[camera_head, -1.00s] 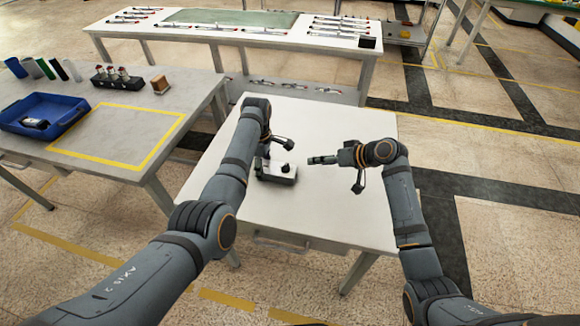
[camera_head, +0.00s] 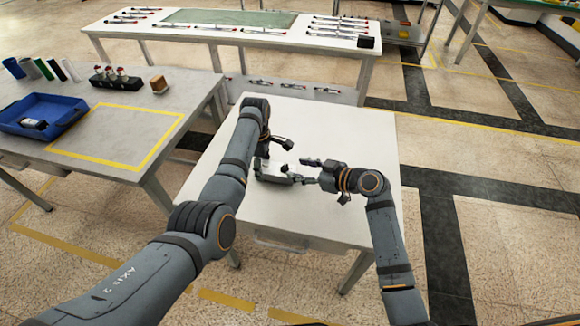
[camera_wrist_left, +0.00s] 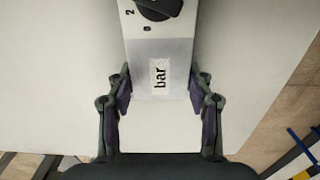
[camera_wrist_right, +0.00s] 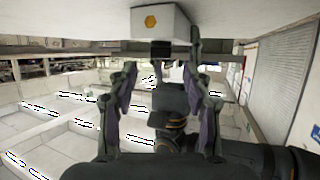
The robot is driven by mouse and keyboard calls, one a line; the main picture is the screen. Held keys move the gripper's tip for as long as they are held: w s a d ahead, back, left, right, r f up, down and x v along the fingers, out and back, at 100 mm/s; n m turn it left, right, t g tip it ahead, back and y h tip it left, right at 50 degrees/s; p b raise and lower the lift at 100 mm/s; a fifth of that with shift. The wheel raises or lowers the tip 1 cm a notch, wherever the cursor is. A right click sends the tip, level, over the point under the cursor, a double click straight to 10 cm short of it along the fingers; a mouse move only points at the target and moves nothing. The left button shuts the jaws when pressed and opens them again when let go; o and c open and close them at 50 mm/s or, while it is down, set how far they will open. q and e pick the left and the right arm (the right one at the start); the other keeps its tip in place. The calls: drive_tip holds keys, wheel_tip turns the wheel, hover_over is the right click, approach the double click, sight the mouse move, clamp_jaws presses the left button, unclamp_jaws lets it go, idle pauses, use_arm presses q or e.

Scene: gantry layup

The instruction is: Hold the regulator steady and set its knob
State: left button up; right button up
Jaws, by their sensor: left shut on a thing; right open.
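The regulator (camera_head: 272,178) is a pale grey block on the white table in front of me. In the left wrist view its body (camera_wrist_left: 160,50) shows a "bar" label and, at the top edge, a black knob (camera_wrist_left: 158,6) near a "2" mark. My left gripper (camera_wrist_left: 160,95) is shut on the body's sides. My right gripper (camera_head: 308,171) is open and level beside the regulator's right end, partly covering it. The right wrist view, upside down, shows the regulator's end with an orange hexagon (camera_wrist_right: 152,21) and the dark knob (camera_wrist_right: 161,48) beyond the open fingers (camera_wrist_right: 162,95).
The white table (camera_head: 340,140) is clear around the regulator. A side table at left carries a blue tray (camera_head: 45,112), several bottles and a yellow-taped area. A long bench (camera_head: 230,35) with several slender parts stands behind.

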sight(286, 166)
drive_tip(key=x, duration=0.4)
drive_tip(key=shift+a+f, duration=0.1)
drive_tip(key=shift+a, duration=0.05)
clamp_jaws()
drive_tip(key=shift+s+a+m+t+h, duration=0.1)
drive_tip(key=shift+a+m+t+h, duration=0.05)
drive_tip(key=shift+m+t+h, duration=0.45)
unclamp_jaws()
